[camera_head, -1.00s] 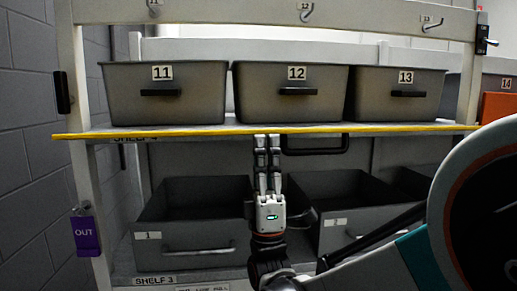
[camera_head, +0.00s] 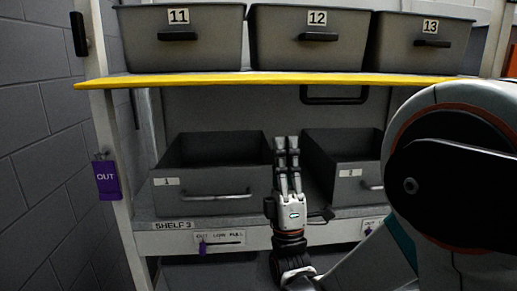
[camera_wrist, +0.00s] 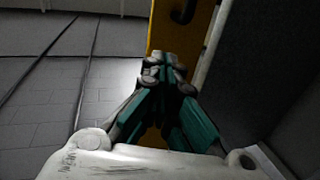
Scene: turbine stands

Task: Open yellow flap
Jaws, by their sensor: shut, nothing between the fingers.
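The yellow flap (camera_head: 270,80) shows in the head view as a long, thin yellow band along the front edge of the upper shelf, seen nearly edge-on. A dark handle (camera_head: 334,100) shows just below it, right of centre. My gripper (camera_head: 287,140) is shut and empty, pointing up, below the yellow band and left of the handle. In the wrist view my gripper (camera_wrist: 165,60) has its fingertips together in front of a yellow surface (camera_wrist: 167,30), with a dark hook-like part (camera_wrist: 183,12) on it. I cannot tell whether the fingertips touch the yellow surface.
Grey bins 11 (camera_head: 180,50), 12 (camera_head: 308,48) and 13 (camera_head: 420,50) stand on the upper shelf. Open bins 1 (camera_head: 215,180) and 2 (camera_head: 352,190) sit on the lower shelf, either side of my gripper. A purple OUT tag (camera_head: 107,180) hangs on the left post.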

